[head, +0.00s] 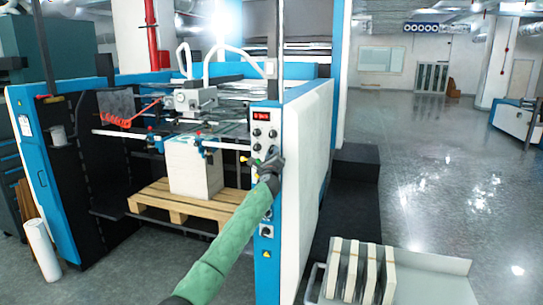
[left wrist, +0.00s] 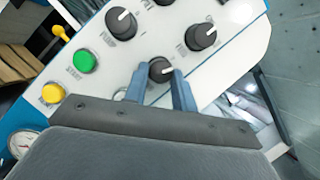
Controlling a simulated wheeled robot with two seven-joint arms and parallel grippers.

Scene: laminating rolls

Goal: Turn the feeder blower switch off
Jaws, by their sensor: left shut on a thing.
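The control panel (head: 267,118) is a white plate on the blue-edged front post of the machine, with a red display and several black knobs. My left gripper (head: 268,165) is at the lower part of this panel. In the left wrist view, its two blue-grey fingers (left wrist: 161,82) are closed on either side of a black rotary switch (left wrist: 160,68). The other black knobs (left wrist: 121,23) sit above it, with white pointer marks. My right gripper is not in view.
A green button (left wrist: 85,61) and a yellow button (left wrist: 53,93) sit left of the held switch. A paper stack (head: 193,170) stands on a wooden pallet (head: 160,203) inside the machine. A cart (head: 420,285) with several boards stands at the lower right.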

